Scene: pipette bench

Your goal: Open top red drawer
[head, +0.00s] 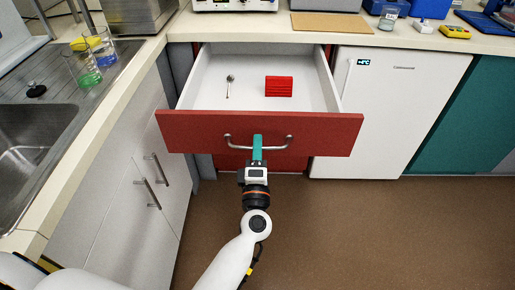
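The top red drawer (190,133) is pulled well out below the worktop, and its white inside shows. A curved metal handle (280,146) runs across the middle of its red front. My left gripper (257,143) is at the middle of this handle. Its teal fingers lie in line across the bar and appear shut on it; the lower finger is hidden. My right gripper is not in view.
The drawer holds a red block (279,86) and a small spoon-like item (229,84). A white fridge (390,105) stands to the right. A sink (35,140) and glass beakers (85,70) are at the left. The brown floor (380,230) in front is clear.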

